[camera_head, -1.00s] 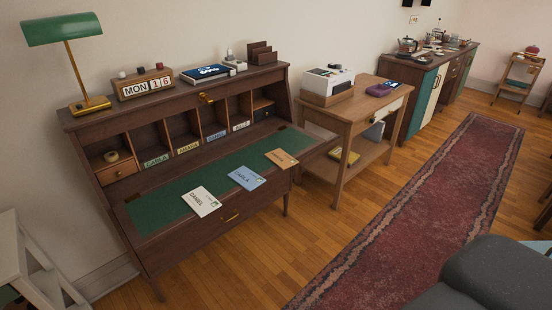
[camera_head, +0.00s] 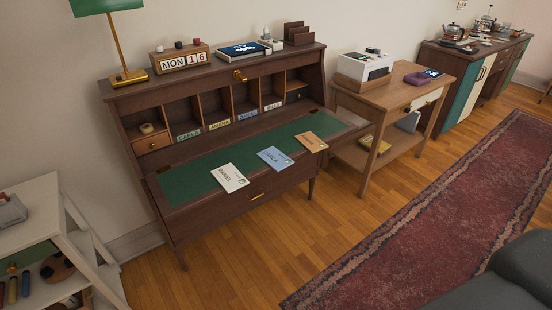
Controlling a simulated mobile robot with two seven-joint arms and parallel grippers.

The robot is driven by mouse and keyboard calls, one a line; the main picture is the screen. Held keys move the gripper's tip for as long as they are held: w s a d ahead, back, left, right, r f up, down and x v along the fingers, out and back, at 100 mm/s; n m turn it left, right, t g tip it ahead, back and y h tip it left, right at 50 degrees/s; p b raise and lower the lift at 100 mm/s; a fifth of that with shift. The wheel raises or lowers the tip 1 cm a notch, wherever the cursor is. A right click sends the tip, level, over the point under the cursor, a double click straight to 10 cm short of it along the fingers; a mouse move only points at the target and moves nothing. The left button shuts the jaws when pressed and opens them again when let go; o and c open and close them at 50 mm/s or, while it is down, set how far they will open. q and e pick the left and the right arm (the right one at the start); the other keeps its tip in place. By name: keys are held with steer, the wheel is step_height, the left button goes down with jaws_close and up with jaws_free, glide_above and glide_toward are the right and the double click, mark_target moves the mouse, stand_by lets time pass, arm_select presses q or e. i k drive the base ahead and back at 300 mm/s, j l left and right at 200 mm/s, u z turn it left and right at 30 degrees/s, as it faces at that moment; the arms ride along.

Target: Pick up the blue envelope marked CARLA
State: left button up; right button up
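The blue envelope marked CARLA (camera_head: 275,159) lies flat on the green writing surface of the wooden desk (camera_head: 216,209). It sits between a white envelope marked DANIEL (camera_head: 229,178) on its left and an orange-tan envelope (camera_head: 311,142) on its right. The envelopes are apart from each other, near the front edge. Behind them are pigeonholes with name labels, including a CARLA label (camera_head: 189,135) at the left. Neither of my grippers shows in the head view.
A side table (camera_head: 381,93) with a white machine (camera_head: 366,66) stands right of the desk. A white shelf (camera_head: 40,222) stands at the lower left. A dark grey rounded object (camera_head: 515,270) fills the lower right corner. Wood floor and a red rug (camera_head: 440,200) lie clear in front.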

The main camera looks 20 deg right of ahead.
mark_target(275, 159)
steer(key=i+l, duration=0.15)
steer(key=i, duration=0.35)
steer(key=i+l, duration=0.1)
steer(key=i, duration=0.35)
steer(key=i+z, duration=0.1)
steer(key=z, duration=0.4)
